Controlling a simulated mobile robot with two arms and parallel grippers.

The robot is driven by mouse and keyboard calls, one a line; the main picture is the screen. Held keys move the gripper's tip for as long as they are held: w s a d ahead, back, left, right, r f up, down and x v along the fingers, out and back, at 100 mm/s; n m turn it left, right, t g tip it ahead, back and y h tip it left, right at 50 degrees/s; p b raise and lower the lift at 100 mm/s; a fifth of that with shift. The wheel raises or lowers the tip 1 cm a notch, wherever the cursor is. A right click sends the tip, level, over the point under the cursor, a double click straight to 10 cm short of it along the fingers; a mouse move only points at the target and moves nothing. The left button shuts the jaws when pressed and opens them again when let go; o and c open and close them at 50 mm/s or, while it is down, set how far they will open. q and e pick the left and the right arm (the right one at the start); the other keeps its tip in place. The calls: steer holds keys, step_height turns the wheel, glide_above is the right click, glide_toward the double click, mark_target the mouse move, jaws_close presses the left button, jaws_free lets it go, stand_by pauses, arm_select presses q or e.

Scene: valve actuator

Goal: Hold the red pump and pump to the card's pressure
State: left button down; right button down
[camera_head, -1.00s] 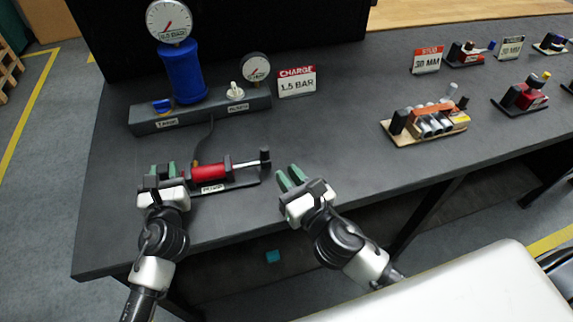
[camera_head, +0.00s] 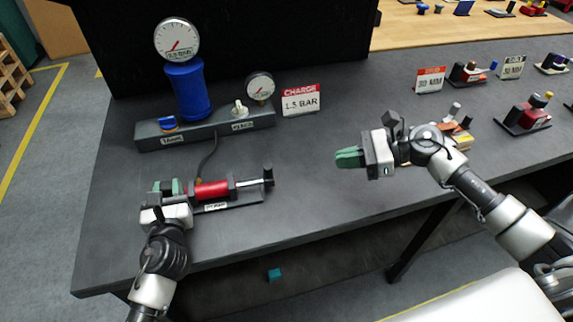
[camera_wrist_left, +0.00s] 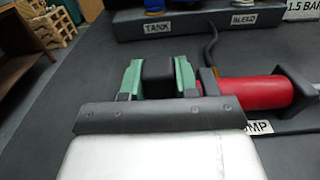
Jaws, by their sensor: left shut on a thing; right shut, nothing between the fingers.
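The red pump (camera_head: 212,190) lies on its black base on the dark table, with its rod and black handle (camera_head: 268,174) out to the right. My left gripper (camera_head: 167,187) is shut on the black block at the pump's left end; the left wrist view shows the block (camera_wrist_left: 157,77) between the green fingers. My right gripper (camera_head: 349,157) is shut and empty, in front of the card and apart from the pump handle. The card (camera_head: 301,99) reads CHARGE 1.5 BAR. The blue tank (camera_head: 187,88) carries a large gauge (camera_head: 177,40) with a red needle at lower left.
A grey manifold (camera_head: 205,128) labelled TANK and BLEED holds a blue valve knob (camera_head: 168,123), a white bleed knob (camera_head: 239,109) and a small gauge (camera_head: 260,87). A hose runs to the pump. Stud fixtures stand at the right.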

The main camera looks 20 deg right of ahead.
glide_toward(268, 175)
steer(key=x, duration=0.2)
steer(key=w+x, duration=0.1)
steer(key=x, duration=0.2)
steer(key=shift+d+r, duration=0.1)
steer(key=shift+r, duration=0.1)
steer(key=shift+w+a, duration=0.2)
steer(key=shift+a, duration=0.25)
steer(key=a, duration=0.6)
steer(key=shift+w, duration=0.1)
steer(key=shift+d, duration=0.1)
